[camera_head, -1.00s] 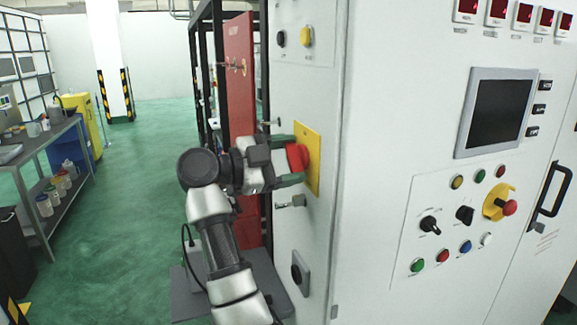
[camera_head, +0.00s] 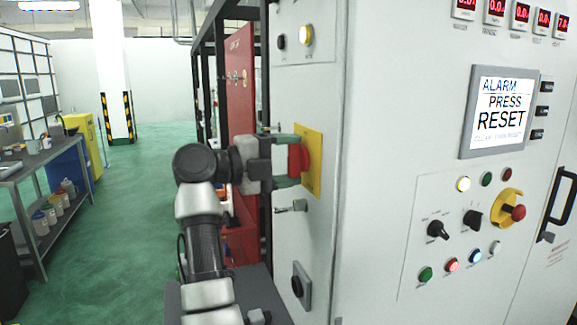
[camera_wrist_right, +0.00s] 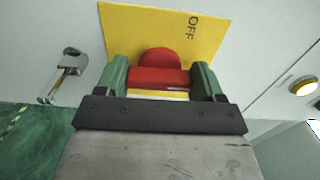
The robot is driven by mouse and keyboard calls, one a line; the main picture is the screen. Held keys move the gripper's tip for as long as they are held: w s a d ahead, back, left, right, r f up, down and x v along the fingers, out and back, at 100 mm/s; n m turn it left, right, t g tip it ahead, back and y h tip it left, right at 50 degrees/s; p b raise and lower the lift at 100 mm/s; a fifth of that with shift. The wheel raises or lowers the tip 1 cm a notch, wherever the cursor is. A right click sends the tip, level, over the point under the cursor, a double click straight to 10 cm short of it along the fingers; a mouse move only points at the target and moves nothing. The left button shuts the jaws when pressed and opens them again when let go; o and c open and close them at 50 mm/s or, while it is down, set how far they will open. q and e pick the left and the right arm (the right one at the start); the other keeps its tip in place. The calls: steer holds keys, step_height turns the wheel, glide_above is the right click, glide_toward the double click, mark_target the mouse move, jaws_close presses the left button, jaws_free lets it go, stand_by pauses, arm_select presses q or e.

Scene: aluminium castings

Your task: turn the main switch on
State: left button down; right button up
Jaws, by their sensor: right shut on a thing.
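The main switch is a red rotary handle (camera_head: 299,157) on a yellow plate (camera_head: 315,165) on the narrow side of the grey-white cabinet. My right gripper (camera_head: 291,158) reaches it from the left, and its green fingers lie on either side of the handle, shut on it. In the right wrist view the red handle (camera_wrist_right: 158,77) sits between the two green fingers (camera_wrist_right: 160,80). The word OFF shows on the yellow plate (camera_wrist_right: 205,45) there. Other markings are hidden or too small to read. My left gripper is not in view.
The cabinet front carries a screen (camera_head: 500,110) reading "ALARM PRESS RESET", lit red displays (camera_head: 522,15), lamps, knobs and a red button on yellow (camera_head: 518,212). A small latch handle (camera_head: 292,206) is below the switch. A workbench (camera_head: 40,160) stands at left, with open green floor between.

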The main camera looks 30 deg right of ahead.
stand_by(0.4)
steer(key=o, duration=0.9)
steer(key=shift+o, duration=0.2)
steer(key=shift+a, duration=0.1)
